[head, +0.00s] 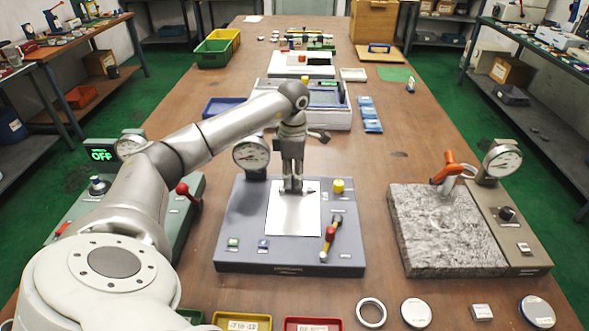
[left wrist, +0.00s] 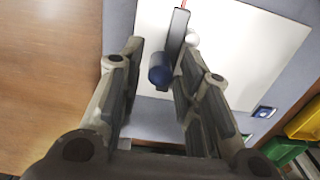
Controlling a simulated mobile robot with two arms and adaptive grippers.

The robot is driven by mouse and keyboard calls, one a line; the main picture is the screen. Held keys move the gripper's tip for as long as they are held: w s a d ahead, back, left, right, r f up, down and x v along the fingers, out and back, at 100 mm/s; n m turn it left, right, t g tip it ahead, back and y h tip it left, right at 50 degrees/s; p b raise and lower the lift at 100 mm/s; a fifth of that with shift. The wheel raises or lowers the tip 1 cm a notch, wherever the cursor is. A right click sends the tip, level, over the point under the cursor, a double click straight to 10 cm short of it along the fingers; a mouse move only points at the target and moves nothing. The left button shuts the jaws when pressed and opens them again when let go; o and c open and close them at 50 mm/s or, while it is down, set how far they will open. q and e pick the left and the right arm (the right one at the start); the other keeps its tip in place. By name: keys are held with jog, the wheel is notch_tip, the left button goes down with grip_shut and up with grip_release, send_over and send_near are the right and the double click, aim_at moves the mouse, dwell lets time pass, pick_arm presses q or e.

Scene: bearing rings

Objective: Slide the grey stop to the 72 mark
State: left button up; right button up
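My left gripper (head: 292,188) points down over the white plate (head: 293,222) on the blue-grey gauge station (head: 240,225). In the left wrist view my left gripper (left wrist: 163,48) has its fingers apart. A dark bar (left wrist: 179,28) with a blue cylindrical knob (left wrist: 160,69) shows between the fingers, nearer the right one. I cannot tell whether the fingers touch any of these. I cannot make out a scale, the 72 mark, or which part is the grey stop. My right gripper is not in view.
The station carries a dial gauge (head: 251,154), a yellow knob (head: 338,186) and a red-and-yellow lever (head: 328,240). A granite block (head: 447,232) stands to the right. Trays (head: 313,324) and metal rings (head: 371,312) lie at the front edge.

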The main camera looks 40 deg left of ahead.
aim_at(293, 179)
pick_arm(q)
jog(key=c, duration=0.5)
jog(key=shift+s+d, duration=0.35)
jog(key=shift+s, duration=0.05)
dwell(0.4)
dwell(0.4)
jog(key=o, duration=0.9)
jog(key=shift+r, duration=0.1)
jog(key=shift+r+p, duration=2.85)
jog(key=shift+r, duration=0.6)
jog(key=shift+f, duration=0.1)
